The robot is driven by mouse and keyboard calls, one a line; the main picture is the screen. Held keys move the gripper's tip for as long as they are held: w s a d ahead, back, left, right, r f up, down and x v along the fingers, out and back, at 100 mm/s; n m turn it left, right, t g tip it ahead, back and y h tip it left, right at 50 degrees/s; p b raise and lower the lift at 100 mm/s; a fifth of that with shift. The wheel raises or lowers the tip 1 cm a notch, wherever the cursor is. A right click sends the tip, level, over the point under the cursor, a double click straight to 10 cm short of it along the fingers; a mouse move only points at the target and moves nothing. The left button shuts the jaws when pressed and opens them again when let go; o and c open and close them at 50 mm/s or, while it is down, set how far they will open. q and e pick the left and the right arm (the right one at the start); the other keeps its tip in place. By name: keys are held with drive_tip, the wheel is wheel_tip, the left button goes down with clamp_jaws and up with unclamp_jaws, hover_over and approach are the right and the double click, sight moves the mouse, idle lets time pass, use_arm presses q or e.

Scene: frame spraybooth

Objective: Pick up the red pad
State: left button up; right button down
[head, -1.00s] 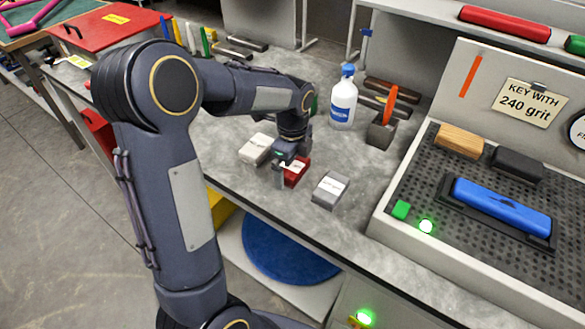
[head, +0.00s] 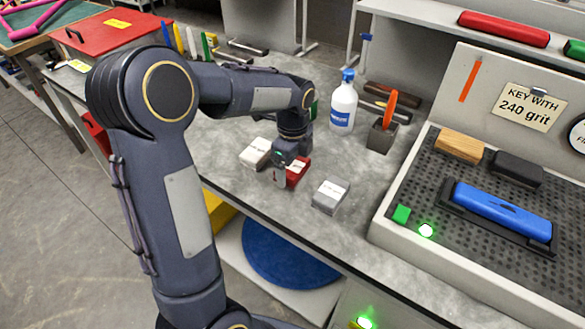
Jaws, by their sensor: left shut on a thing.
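The red pad (head: 298,171) is on the grey bench between a white pad (head: 257,153) and a grey pad (head: 330,194). My left gripper (head: 284,178) comes down over it from above and is shut on it. The gripper covers part of the pad, and I cannot tell whether the pad touches the bench. My right gripper does not show in the head view.
A white spray bottle (head: 343,101) and a dark block with an orange tool (head: 383,134) stand behind. At right is a perforated tray (head: 374,232) with a blue sanding block (head: 502,210). The bench's front edge is close to the pads.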

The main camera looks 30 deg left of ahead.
use_arm(q)
drive_tip(key=s+a+r+b, duration=0.1)
drive_tip(key=s+r, duration=1)
drive_tip(key=s, duration=0.3)
drive_tip(key=shift+r, duration=0.2)
drive_tip(key=shift+o, duration=1.4)
drive_tip(key=shift+a, duration=0.1)
drive_tip(key=shift+c, duration=0.9)
